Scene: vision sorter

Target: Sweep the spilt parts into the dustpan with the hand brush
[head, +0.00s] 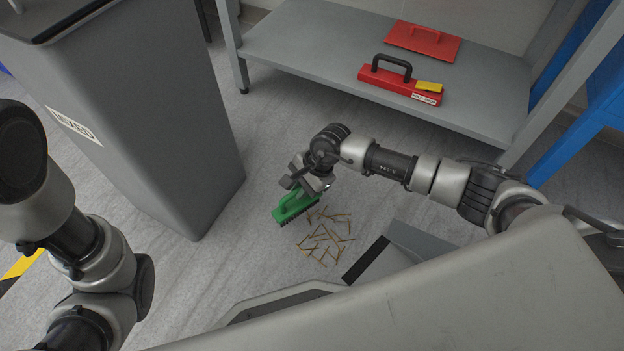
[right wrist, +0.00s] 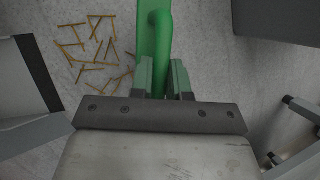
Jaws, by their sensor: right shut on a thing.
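The green hand brush (head: 294,206) is held just above or on the floor by my right gripper (head: 308,184), which is shut on it. In the right wrist view the brush (right wrist: 154,40) runs up between the fingers (right wrist: 163,78). The spilt parts (head: 325,240), several thin brass-coloured pins, lie loose on the floor beside the brush. They also show left of the brush in the right wrist view (right wrist: 95,52). The grey dustpan (head: 395,262) with a dark lip lies just right of the parts, partly hidden by my body. My left arm comes in at the left; its gripper is out of view.
A tall grey bin (head: 150,120) stands left of the brush. A grey shelf (head: 300,55) behind holds a red toolbox-like item (head: 385,84) and a red flat piece (head: 424,40). A blue cabinet (head: 585,120) is at the right.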

